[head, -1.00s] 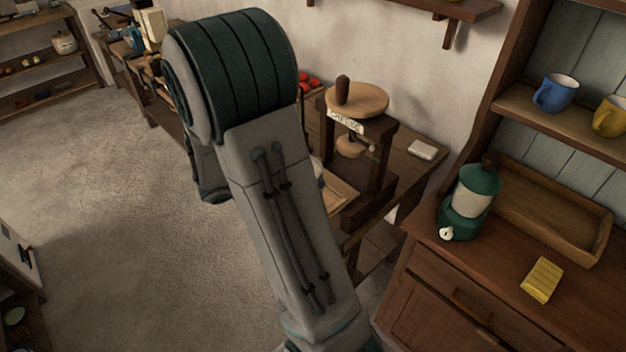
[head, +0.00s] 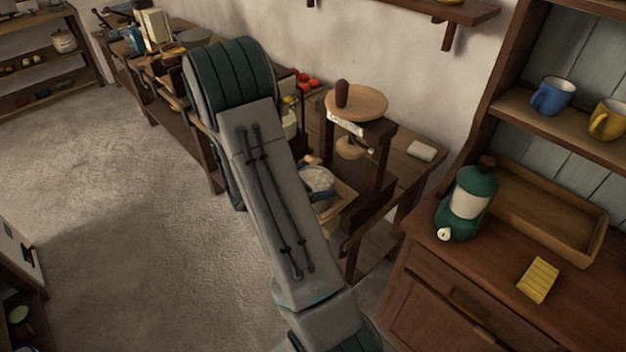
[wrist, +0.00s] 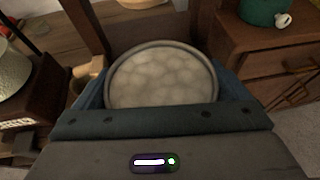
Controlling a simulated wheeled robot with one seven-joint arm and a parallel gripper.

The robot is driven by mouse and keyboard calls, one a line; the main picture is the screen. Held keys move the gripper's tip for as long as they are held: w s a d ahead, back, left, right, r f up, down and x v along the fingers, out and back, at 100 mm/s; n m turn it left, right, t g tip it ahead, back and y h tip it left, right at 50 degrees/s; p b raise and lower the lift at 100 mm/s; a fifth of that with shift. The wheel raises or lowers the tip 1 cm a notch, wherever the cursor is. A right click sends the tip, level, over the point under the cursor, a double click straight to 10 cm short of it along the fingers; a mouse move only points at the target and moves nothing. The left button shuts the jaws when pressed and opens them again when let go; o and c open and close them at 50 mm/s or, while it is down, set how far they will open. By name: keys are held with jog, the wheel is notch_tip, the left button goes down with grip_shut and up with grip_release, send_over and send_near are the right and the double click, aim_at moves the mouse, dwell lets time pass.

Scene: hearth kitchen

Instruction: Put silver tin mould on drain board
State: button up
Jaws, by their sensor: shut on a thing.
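The silver tin mould (wrist: 162,72) is a round, shallow tin with a grey rim and a pale, bumpy-looking inside. My gripper (wrist: 160,97) is shut on it, with a blue finger at each side of the tin in the wrist view. In the head view the tin (head: 318,180) shows just right of my arm, in front of the wooden press stand, and my arm hides part of the gripper. I cannot pick out the drain board for sure in either view.
A wooden press stand (head: 358,105) is close behind the tin. To the right is a dresser (head: 420,255) with a green lantern-like pot (head: 468,203), a wooden tray (head: 550,222) and a yellow ridged block (head: 538,280). Open floor (head: 120,220) lies left of my arm.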

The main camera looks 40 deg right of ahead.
jog(key=shift+f, duration=0.2)
jog(key=o, duration=1.1)
jog(key=shift+r, duration=0.1)
jog(key=shift+r, duration=0.1)
jog(key=shift+w+a+r, duration=0.1)
jog(key=shift+a, duration=0.15)
jog(key=s+b+v, duration=0.1)
jog(key=b+v, duration=0.1)
jog(key=v, duration=0.9)
jog(key=s+a+r+m+t+y, duration=0.4)
jog(key=s+a+r+m+y, duration=0.7)
jog(key=s+a+m+y, duration=0.2)
jog(key=a+m, duration=0.2)
jog(key=m, duration=0.2)
jog(key=shift+s+a, duration=0.3)
jog(key=shift+a, duration=0.05)
